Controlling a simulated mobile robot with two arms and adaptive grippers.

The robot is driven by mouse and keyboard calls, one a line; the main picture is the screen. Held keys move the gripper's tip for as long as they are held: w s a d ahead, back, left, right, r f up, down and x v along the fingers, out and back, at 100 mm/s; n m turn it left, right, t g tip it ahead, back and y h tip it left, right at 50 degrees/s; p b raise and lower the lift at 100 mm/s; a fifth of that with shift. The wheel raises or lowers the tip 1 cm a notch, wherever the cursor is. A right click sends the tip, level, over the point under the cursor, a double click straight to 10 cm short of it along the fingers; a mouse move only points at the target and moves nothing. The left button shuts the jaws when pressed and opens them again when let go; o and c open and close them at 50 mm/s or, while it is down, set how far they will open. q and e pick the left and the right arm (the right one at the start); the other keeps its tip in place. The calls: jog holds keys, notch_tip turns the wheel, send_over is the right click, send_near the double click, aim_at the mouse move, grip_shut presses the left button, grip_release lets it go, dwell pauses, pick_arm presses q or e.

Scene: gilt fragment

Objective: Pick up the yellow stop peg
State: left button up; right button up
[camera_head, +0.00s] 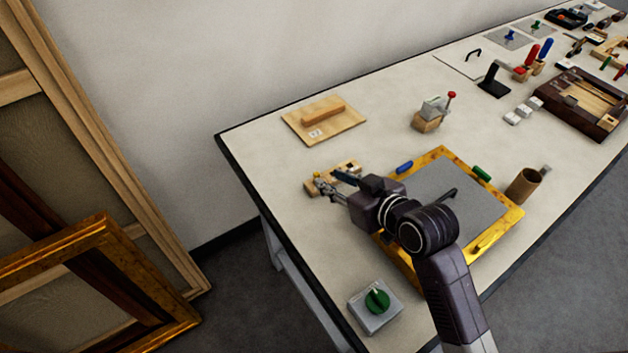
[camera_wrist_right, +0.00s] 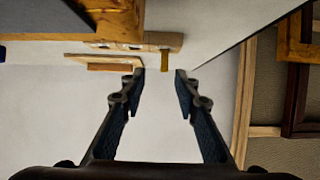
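The yellow stop peg (camera_head: 317,175) stands in a light wooden block (camera_head: 347,166) near the table's left edge. In the right wrist view, the peg (camera_wrist_right: 164,60) sticks out from the wooden block (camera_wrist_right: 160,41). My right gripper (camera_head: 332,183) is at the block, its near finger partly covering it in the head view. In the wrist view, my right gripper (camera_wrist_right: 157,82) is open and empty. The peg is just beyond the fingertips, between their lines and nearer the right finger. I see no contact. My left gripper is not in view.
A gilt frame (camera_head: 512,213) around a grey panel lies under my right arm. A wooden board with a bar (camera_head: 323,116) is behind the block. A green knob box (camera_head: 376,304) stands in front. Bare tabletop lies between.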

aim_at(318, 175)
jog(key=x, duration=0.3)
jog(key=p+x, duration=0.1)
jog(key=x, duration=0.2)
jog(key=shift+a, duration=0.45)
grip_shut()
